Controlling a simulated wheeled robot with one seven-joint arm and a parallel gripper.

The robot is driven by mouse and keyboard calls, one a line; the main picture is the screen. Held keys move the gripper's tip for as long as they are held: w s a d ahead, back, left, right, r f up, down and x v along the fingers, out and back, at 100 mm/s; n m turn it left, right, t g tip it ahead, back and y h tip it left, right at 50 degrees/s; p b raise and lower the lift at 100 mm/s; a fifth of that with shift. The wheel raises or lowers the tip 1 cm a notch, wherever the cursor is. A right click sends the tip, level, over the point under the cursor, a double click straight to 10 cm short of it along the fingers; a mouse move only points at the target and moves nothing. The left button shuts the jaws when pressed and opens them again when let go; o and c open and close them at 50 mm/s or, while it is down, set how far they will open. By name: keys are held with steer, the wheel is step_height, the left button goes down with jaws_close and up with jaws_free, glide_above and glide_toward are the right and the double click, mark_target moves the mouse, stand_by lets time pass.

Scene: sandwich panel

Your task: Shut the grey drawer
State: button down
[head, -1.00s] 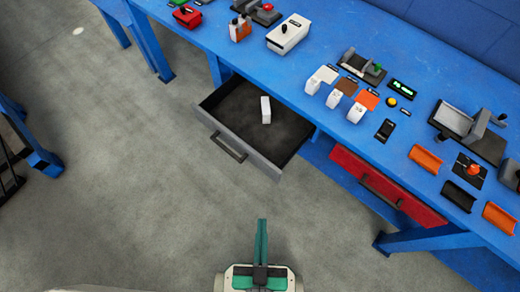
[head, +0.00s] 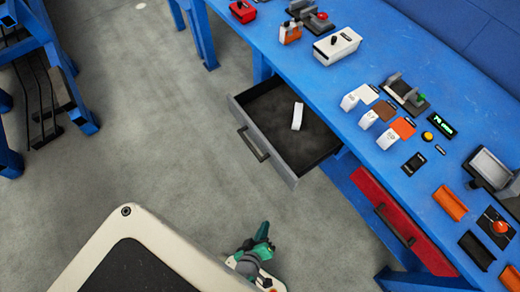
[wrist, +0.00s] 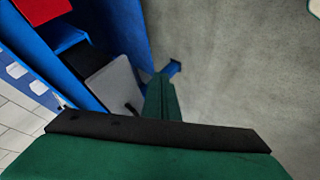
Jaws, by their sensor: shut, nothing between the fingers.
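The grey drawer (head: 270,150) hangs pulled out under the blue workbench in the head view. Its dark handle (head: 253,143) is on the front panel, and a small white block (head: 297,116) lies inside. My gripper (head: 263,231) is below the drawer in the picture, apart from it, with its green fingers together and empty. In the wrist view, the fingers (wrist: 161,92) are shut, and the grey drawer front (wrist: 115,82) shows to their left, partly hidden behind them.
The blue bench (head: 325,80) carries switches, small white and orange parts and a white box (head: 337,46). A red drawer (head: 400,225) sits shut or nearly shut at right of the grey one. A blue rack (head: 75,95) stands at left. The concrete floor before the drawer is clear.

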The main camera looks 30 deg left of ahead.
steer(key=w+a+f+n+g+h, duration=0.15)
steer(key=w+a+f+n, duration=0.25)
steer(key=f+n, duration=0.45)
steer(key=n+t+h, duration=0.7)
steer(key=n+t, duration=0.1)
steer(key=n, duration=0.3)
glide_toward(266, 145)
steer(key=x, duration=0.6)
steer(key=shift+w+d+f, duration=0.1)
steer(key=shift+w+f, duration=0.1)
steer(key=shift+f, duration=0.1)
